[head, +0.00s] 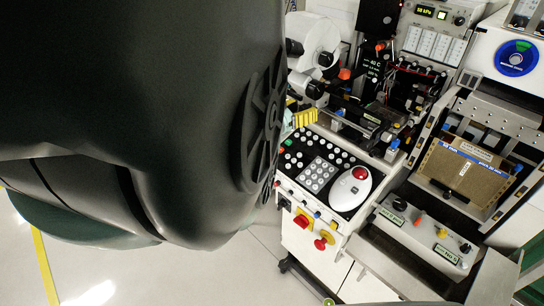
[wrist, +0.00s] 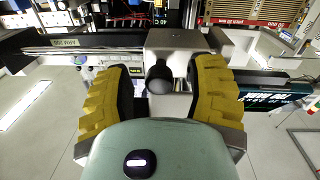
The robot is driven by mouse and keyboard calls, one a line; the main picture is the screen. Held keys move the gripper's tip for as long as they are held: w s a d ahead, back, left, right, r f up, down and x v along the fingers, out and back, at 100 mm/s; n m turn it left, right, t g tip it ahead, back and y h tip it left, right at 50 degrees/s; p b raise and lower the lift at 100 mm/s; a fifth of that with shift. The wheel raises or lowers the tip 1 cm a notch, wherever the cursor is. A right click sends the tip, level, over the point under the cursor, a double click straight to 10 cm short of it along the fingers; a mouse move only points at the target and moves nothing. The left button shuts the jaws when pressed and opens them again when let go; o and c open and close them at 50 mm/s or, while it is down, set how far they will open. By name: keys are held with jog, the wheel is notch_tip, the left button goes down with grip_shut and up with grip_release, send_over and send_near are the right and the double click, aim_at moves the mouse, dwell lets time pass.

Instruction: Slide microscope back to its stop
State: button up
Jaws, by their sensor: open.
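The microscope (head: 316,40) is a white rounded body with black eyepieces at the top middle of the head view, partly hidden by my own dark arm. In the wrist view my gripper (wrist: 160,74) is open, with ridged yellow fingers on both sides of a black round knob (wrist: 158,78). The knob stands in front of a grey metal block (wrist: 174,42). I see space between the knob and each finger. I cannot tell whether knob and block belong to the microscope. The stop is not identifiable.
A console panel (head: 297,160) with several buttons and a white mouse-like device (head: 351,188) lies below the microscope. A brown framed plate (head: 463,180) stands at right. A dark rail (wrist: 85,42) crosses the wrist view behind the fingers. Open floor (head: 240,275) shows at the lower middle.

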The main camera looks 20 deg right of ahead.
jog(key=v, duration=1.1)
jog(key=shift+s+a, duration=0.2)
jog(key=shift+a, duration=0.1)
